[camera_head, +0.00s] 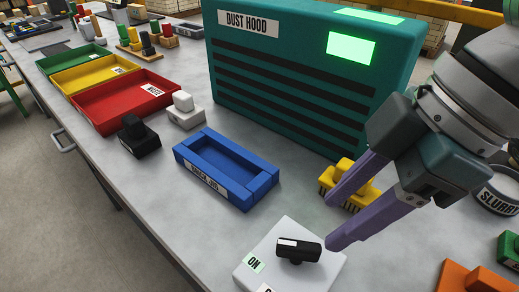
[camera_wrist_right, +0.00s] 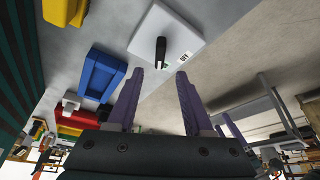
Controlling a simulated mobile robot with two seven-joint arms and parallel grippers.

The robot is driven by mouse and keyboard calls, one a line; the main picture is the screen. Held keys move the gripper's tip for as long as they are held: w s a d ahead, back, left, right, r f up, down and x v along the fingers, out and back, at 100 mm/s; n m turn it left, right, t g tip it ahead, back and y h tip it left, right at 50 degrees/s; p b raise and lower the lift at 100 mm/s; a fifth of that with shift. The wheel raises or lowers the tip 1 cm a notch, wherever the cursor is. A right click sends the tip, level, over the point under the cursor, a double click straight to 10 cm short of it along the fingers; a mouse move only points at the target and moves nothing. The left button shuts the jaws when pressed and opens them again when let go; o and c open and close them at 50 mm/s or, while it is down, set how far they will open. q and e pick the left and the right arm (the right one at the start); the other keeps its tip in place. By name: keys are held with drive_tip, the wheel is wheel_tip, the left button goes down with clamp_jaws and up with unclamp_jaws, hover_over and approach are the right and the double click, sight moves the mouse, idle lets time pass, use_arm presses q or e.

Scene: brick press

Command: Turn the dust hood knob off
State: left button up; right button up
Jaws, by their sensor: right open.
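The dust hood knob (camera_head: 300,251) is a black bar handle with a white mark on its left end. It sits on a white box (camera_head: 318,274) at the front of the table, beside a green ON label (camera_head: 255,263); a second label is cut off at the bottom edge. The teal dust hood (camera_head: 300,75) has lit green panels. My right gripper (camera_head: 333,222) has purple fingers, open and empty, just right of and above the knob. In the right wrist view the knob (camera_wrist_right: 161,52) appears beyond the gap between the fingertips (camera_wrist_right: 158,74). My left gripper is out of view.
A blue brick jig (camera_head: 228,170) lies left of the box. A yellow brush-like block (camera_head: 345,180) is near my fingers. Red (camera_head: 125,100), yellow and green trays line the left side. An orange block (camera_head: 475,278) and slurry bowl (camera_head: 497,188) are at right.

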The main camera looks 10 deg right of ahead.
sight(302, 245)
drive_tip(key=b+x, duration=0.1)
drive_tip(key=x, duration=0.7)
drive_tip(key=shift+f, duration=0.1)
drive_tip(key=shift+c, duration=0.3)
drive_tip(key=shift+a, duration=0.1)
clamp_jaws()
